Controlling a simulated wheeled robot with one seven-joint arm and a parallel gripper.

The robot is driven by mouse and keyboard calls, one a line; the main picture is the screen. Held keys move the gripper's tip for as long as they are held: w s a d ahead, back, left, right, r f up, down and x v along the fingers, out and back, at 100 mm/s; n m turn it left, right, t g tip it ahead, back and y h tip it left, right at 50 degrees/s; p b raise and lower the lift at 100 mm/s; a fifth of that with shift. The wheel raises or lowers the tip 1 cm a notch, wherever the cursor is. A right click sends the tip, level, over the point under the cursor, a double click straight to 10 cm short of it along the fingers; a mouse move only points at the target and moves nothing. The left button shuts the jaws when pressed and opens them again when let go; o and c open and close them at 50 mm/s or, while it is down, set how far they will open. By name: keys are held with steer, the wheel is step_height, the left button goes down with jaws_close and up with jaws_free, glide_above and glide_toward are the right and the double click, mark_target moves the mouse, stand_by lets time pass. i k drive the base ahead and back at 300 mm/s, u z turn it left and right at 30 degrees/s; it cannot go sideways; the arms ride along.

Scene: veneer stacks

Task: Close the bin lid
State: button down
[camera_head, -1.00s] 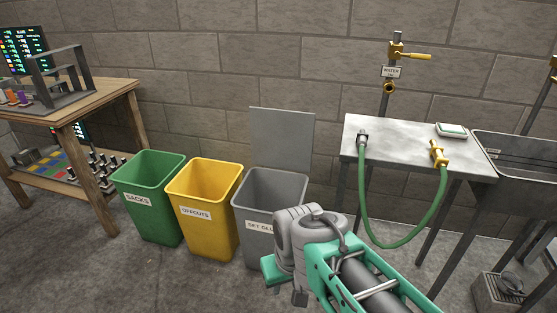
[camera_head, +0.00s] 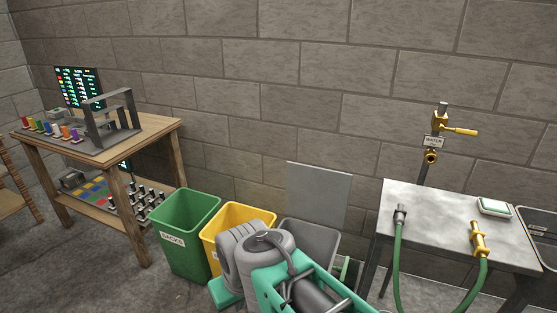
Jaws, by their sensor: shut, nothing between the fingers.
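The grey bin (camera_head: 312,238) stands against the wall, right of the yellow bin. Its flat grey lid (camera_head: 318,195) is open and stands upright behind the opening. My grey and teal arm covers the front and lower part of the bin, including its label. I see arm links only; my gripper's fingers do not show, so I cannot tell where they are relative to the lid. A small green piece (camera_head: 346,270) shows by the bin's right side; I cannot tell what it is.
A green bin (camera_head: 184,240) labelled SACKS and a yellow bin (camera_head: 238,218) stand to the left, both without a visible lid. A wooden bench (camera_head: 150,130) is further left. A metal table (camera_head: 440,225) with a green hose (camera_head: 397,260) stands close on the right.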

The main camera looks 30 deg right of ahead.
mark_target(314, 194)
steer(key=u, duration=0.2)
steer(key=i, duration=1.6)
steer(key=z, duration=1.25)
steer(key=i, duration=0.35)
steer(key=z, duration=0.25)
